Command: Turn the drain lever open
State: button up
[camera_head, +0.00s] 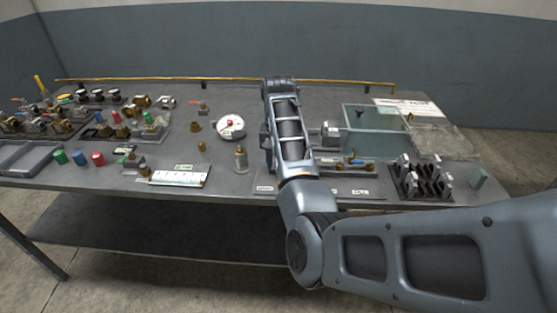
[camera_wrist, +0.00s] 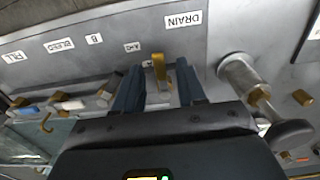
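In the wrist view, a brass-coloured lever (camera_wrist: 158,68) stands upright between the fingers of my gripper (camera_wrist: 159,74). The fingers are apart, one on each side of it, and gaps show between it and both fingers. In the head view my arm covers the lever and the gripper.
More labels, FILL (camera_wrist: 15,57), BLEED (camera_wrist: 60,45) and B (camera_wrist: 94,39), lie to the left, with other valve handles (camera_wrist: 68,102) below them. A metal cylindrical fitting (camera_wrist: 240,75) stands close to the right. A clear tank (camera_head: 374,131) stands right of my arm.

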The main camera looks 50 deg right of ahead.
jog(key=shift+r, duration=0.1)
notch_tip(320, 180, up, 7)
jog(key=shift+w+f, duration=0.15)
jog(key=shift+r, duration=0.45)
dwell(0.6)
